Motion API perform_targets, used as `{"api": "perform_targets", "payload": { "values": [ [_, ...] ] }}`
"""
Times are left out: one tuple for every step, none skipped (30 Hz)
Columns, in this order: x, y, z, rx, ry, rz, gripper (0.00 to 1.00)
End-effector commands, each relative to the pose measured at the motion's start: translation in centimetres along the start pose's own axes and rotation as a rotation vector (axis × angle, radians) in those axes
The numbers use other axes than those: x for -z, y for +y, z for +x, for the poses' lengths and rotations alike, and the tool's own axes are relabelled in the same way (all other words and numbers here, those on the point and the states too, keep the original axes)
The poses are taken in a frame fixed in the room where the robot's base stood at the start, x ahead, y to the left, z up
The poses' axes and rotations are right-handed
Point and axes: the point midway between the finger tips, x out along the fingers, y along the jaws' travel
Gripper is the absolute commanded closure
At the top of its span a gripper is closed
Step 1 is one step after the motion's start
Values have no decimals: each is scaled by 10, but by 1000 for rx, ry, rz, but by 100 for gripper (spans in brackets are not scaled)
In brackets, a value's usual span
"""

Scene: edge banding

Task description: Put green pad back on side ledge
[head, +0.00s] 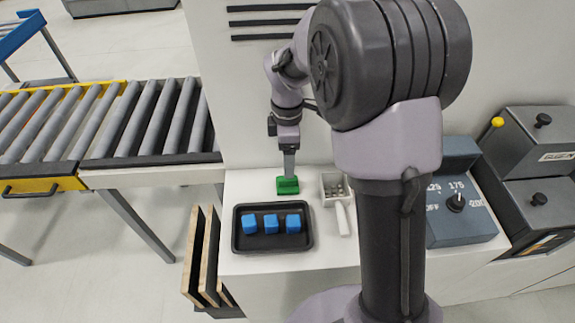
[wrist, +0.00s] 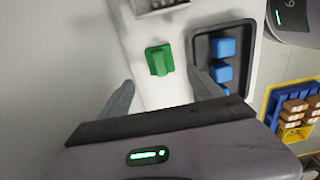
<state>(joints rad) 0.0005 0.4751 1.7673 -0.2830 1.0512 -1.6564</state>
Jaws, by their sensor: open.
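The green pad (head: 287,185) sits on the white ledge (head: 245,186), behind the black tray. In the wrist view the green pad (wrist: 159,60) lies ahead of the fingertips and between their lines, with nothing holding it. My gripper (wrist: 160,85) is open and empty. In the head view my gripper (head: 290,166) points down at the green pad from above; whether a finger touches it there I cannot tell.
A black tray (head: 236,243) with several blue blocks (head: 271,223) stands in front of the pad. A small white bin with a handle (head: 343,220) is to the right. A dark control box (head: 465,225) stands further right. A roller conveyor (head: 150,115) is at left.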

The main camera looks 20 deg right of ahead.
Motion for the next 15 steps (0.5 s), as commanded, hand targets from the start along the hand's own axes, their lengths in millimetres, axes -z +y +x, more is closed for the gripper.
{"api": "perform_targets", "payload": {
  "values": [
    [0,0,-8,-1,0,0,24],
    [0,0,-11,-1,0,0,24],
    [0,-1,-16,-4,2,11,24],
    [0,-4,-23,-11,6,33,24],
    [0,-8,-32,-23,14,74,24],
    [0,-18,-49,-47,32,162,24],
    [0,-29,-66,-70,52,253,24],
    [0,-43,-83,-95,78,360,24],
    [-1,-66,-105,-125,122,521,24],
    [-1,-85,-120,-143,162,648,24],
    [-2,-103,-132,-159,203,773,24],
    [-3,-128,-145,-173,263,935,24],
    [-4,-145,-152,-176,309,1052,24],
    [-5,-161,-156,-177,353,1159,24],
    [-6,-181,-160,-173,412,1290,24]
  ]
}}
